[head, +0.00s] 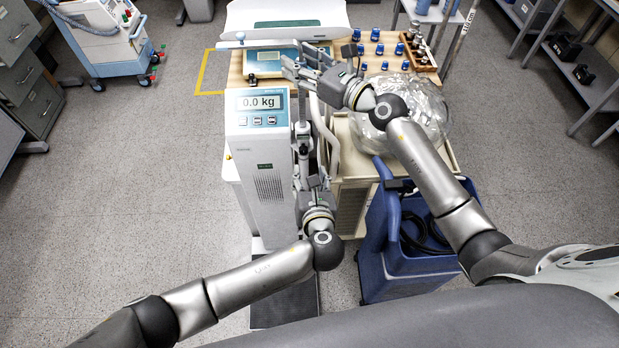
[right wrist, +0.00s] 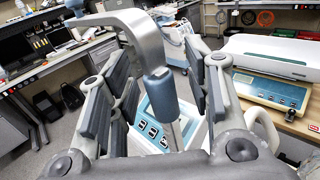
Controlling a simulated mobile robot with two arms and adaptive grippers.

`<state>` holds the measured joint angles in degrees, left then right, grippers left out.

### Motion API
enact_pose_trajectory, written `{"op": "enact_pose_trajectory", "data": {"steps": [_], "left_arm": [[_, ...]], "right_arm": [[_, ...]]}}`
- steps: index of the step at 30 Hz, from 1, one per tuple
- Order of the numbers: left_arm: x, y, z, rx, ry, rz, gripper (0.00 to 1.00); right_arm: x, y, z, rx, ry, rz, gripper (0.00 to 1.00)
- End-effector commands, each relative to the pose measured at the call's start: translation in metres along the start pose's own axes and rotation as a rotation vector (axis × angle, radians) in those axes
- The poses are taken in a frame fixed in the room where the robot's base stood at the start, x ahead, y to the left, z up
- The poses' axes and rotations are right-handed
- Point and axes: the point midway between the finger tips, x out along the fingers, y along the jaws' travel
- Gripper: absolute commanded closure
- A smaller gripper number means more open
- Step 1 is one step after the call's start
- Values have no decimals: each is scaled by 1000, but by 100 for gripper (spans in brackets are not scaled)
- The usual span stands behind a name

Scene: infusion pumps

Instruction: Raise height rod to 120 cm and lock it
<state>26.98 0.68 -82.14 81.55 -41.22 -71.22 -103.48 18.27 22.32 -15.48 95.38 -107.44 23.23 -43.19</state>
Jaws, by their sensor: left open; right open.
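The scale column (head: 262,150) stands in the middle of the head view, its display (head: 261,102) reading 0.0 kg. A slim height rod (head: 303,131) runs along its right side. In the right wrist view a bent metal arm (right wrist: 148,42) with a blue-grey sleeve (right wrist: 160,95) passes between the fingers of my right gripper (right wrist: 150,88). That gripper (head: 302,68) is open, above and behind the display. My left gripper (head: 306,150) is open beside the rod, lower on the column; its fingertips are partly hidden. I cannot read the rod's markings or tell its lock state.
A cart with a clear plastic bag (head: 430,110) and a blue bin (head: 405,270) stand close on the right.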

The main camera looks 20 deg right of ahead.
Motion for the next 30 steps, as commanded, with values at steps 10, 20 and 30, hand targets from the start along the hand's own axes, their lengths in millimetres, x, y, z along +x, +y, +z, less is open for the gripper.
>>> {"op": "enact_pose_trajectory", "data": {"steps": [10, 20, 30], "left_arm": [[0, 0, 0, 0, 0, 0, 56], [0, 0, 0, 0, 0, 0, 56], [0, 0, 0, 0, 0, 0, 56]], "right_arm": [[-36, 0, -2, -3, 5, 0, 54], [-96, 0, -1, -1, 3, 0, 54], [-120, 0, 0, 0, 0, 0, 54]]}}
